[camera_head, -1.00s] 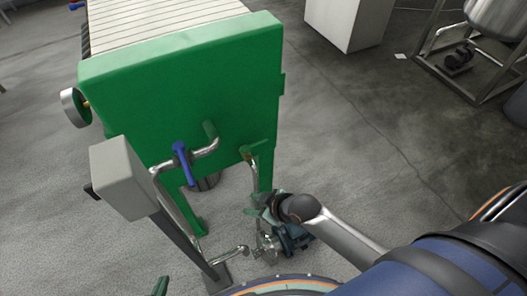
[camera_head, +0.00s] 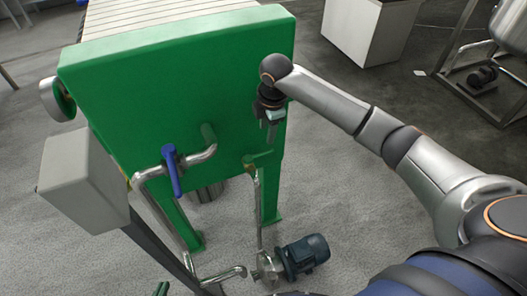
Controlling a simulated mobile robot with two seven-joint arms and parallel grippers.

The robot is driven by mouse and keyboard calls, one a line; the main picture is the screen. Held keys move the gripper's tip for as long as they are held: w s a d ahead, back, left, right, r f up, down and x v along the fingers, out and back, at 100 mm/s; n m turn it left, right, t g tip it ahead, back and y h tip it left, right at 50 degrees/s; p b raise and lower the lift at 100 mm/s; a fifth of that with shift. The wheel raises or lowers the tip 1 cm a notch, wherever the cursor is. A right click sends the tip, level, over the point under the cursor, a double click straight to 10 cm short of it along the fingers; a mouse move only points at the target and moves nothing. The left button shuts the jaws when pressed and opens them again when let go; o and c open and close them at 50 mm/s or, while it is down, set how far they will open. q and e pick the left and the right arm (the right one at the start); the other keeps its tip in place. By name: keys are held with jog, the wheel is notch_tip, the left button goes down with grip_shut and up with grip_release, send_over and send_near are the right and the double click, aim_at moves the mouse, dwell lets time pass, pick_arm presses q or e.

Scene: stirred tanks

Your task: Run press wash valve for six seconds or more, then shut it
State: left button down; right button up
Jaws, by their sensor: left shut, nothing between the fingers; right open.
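A blue lever valve (camera_head: 172,171) sits on a bent steel pipe on the front of the green press (camera_head: 165,100). Its lever points down, across the pipe. A green lever (camera_head: 261,159) lies across the top of the upright pipe to its right. No label shows which is the wash valve. My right gripper (camera_head: 271,124) is open and empty, in front of the press's right side, above the green lever and apart from both levers.
A grey box (camera_head: 82,178) on a slanted post stands left of the valves. A blue pump (camera_head: 302,256) is on the floor below the upright pipe. A round gauge (camera_head: 55,99) juts from the press's left side. A white cabinet (camera_head: 368,30) stands behind.

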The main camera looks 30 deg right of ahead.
aim_at(263, 153)
jog(key=f, duration=0.3)
jog(key=w+f+b, duration=0.1)
jog(key=f, duration=0.2)
jog(key=f+b, duration=0.1)
jog(key=f, duration=0.2)
jog(key=shift+w+f, duration=0.35)
jog(key=shift+w, duration=0.05)
jog(key=shift+w+f+b, duration=0.2)
jog(key=shift+f+b, duration=0.15)
jog(key=shift+f, duration=0.4)
grip_shut()
